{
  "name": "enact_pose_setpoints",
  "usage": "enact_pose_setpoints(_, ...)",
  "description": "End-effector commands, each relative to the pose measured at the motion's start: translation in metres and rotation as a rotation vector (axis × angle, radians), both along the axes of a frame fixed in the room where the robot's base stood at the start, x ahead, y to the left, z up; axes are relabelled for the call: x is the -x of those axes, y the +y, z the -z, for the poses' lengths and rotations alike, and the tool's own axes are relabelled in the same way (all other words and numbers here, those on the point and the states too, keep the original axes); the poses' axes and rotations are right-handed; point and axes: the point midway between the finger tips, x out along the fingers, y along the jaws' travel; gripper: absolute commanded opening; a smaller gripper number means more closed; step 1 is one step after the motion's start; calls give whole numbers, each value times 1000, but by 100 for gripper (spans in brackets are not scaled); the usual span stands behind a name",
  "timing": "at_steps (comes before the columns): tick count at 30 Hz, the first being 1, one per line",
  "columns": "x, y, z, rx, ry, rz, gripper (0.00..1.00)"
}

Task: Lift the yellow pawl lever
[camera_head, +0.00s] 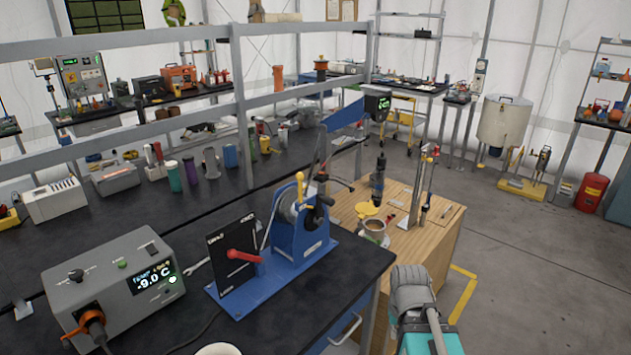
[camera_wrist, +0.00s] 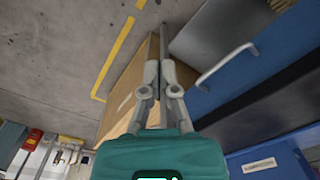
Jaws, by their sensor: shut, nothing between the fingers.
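The yellow pawl lever (camera_head: 301,187) stands roughly upright on the blue winch (camera_head: 302,235), which is on the black bench top in the head view. My gripper (camera_wrist: 164,40) is shut and empty in the wrist view, its grey fingers together at the tips. In the head view my arm shows at the bottom, right of the winch and beyond the bench edge. The fingertips cannot be made out there.
A black panel with a red handle (camera_head: 243,256) stands left of the winch. A grey temperature box (camera_head: 115,285) sits further left. A wooden cabinet (camera_head: 425,235) with a cup and tools is behind my arm. Blue drawers (camera_wrist: 225,45) are close in the wrist view. Open floor lies right.

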Motion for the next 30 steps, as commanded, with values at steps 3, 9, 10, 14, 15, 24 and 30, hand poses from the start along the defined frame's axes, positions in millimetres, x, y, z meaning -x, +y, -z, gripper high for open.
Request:
enact_pose_setpoints(3,-4,3,0,-19,0,6,0)
enact_pose_setpoints(9,-21,36,-2,-125,4,41,0)
enact_pose_setpoints(10,-25,40,-2,-151,5,49,0)
enact_pose_setpoints(14,-46,60,-8,-287,11,86,0)
enact_pose_setpoints(15,-53,67,-11,-335,15,99,0)
enact_pose_setpoints(24,-112,114,-49,-733,55,201,0)
enact_pose_setpoints(30,-152,134,-87,-998,96,259,0)
